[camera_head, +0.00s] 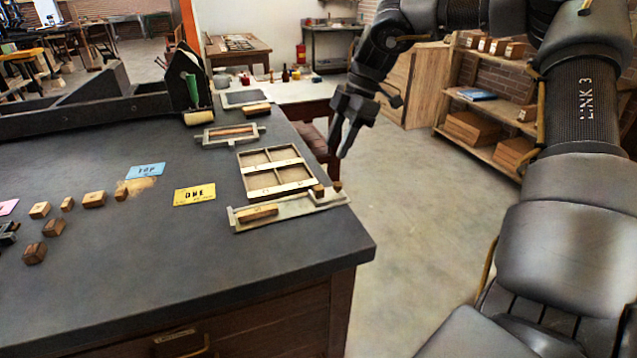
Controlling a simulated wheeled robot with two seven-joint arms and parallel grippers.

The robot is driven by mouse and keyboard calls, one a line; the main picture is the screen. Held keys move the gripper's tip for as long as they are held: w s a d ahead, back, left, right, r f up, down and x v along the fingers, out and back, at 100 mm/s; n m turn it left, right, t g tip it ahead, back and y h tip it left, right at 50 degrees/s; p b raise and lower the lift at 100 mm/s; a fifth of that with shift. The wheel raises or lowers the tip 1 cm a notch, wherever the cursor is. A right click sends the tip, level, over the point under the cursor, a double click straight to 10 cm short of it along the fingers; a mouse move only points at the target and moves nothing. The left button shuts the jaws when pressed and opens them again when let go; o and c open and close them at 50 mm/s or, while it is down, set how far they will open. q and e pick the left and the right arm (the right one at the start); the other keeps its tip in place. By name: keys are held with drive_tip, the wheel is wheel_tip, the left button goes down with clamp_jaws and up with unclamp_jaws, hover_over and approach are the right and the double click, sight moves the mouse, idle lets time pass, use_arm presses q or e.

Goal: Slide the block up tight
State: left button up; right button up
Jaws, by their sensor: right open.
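A pale tray-like holder (290,209) lies near the right edge of the dark bench. A long wooden block (257,213) sits in its left part. A small wooden block (318,190) and another small block (337,186) are at its right end. My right gripper (338,153) points down, open and empty, above and beyond that right end, apart from the blocks. A dark part at the left picture edge seems to be my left gripper (8,232); it is cut off and its jaws cannot be made out.
A divided wooden case (273,190) lies right behind the holder. A second holder (230,136) lies farther back. Several loose blocks, a blue card (145,170) and a yellow card (194,195) lie to the left. The bench front (200,270) is clear.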

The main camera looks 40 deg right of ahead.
sight(319, 187)
drive_tip(key=x, duration=1)
drive_tip(key=shift+w+f, duration=0.15)
drive_tip(key=shift+f, duration=0.2)
clamp_jaws()
drive_tip(key=shift+a, duration=0.1)
